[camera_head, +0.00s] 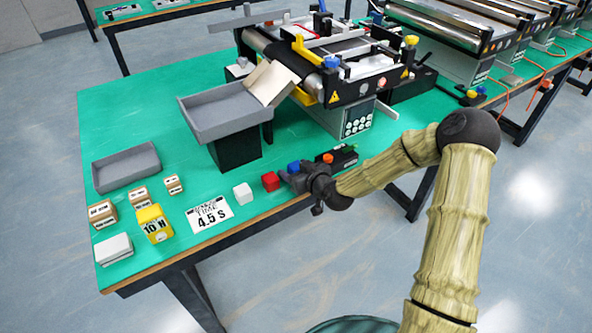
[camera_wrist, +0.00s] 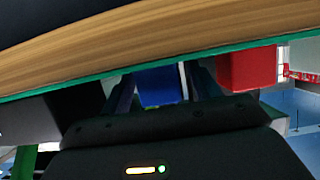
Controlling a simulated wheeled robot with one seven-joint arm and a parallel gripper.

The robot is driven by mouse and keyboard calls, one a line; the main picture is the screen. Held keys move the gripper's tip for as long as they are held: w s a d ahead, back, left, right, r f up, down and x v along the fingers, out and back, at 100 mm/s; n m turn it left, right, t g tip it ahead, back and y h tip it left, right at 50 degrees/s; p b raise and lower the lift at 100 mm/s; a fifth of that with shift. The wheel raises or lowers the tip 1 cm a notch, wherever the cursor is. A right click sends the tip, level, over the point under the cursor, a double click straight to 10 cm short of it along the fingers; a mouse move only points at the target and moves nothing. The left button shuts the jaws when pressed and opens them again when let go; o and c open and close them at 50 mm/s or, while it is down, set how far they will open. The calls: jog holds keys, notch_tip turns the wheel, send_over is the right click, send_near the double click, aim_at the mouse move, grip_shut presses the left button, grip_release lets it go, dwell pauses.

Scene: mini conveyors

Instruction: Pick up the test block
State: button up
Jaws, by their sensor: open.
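No block is visibly labelled as the test block. A small blue block (camera_head: 294,167) sits near the table's front edge, beside my gripper (camera_head: 292,178). In the wrist view the blue block (camera_wrist: 158,86) shows between the two fingers of my gripper (camera_wrist: 160,80), which is open. I cannot tell whether a finger touches it. A red block (camera_head: 271,181) lies just left of the gripper; it also shows at the upper right of the wrist view (camera_wrist: 246,68). A white block (camera_head: 243,194) lies farther left. A yellow block marked 10 N (camera_head: 154,224) stands at the far left.
A dark unit with an orange button (camera_head: 340,157) stands right of the gripper. A grey tray on a dark stand (camera_head: 222,112) and the conveyor machine (camera_head: 330,70) stand behind. A 4.5 S card (camera_head: 209,214), wooden blocks (camera_head: 102,213) and a grey bin (camera_head: 126,168) are left.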

aim_at(296, 165)
jog(key=c, duration=1.1)
jog(key=shift+r, duration=0.1)
notch_tip(296, 165, up, 10)
jog(key=shift+p, duration=0.35)
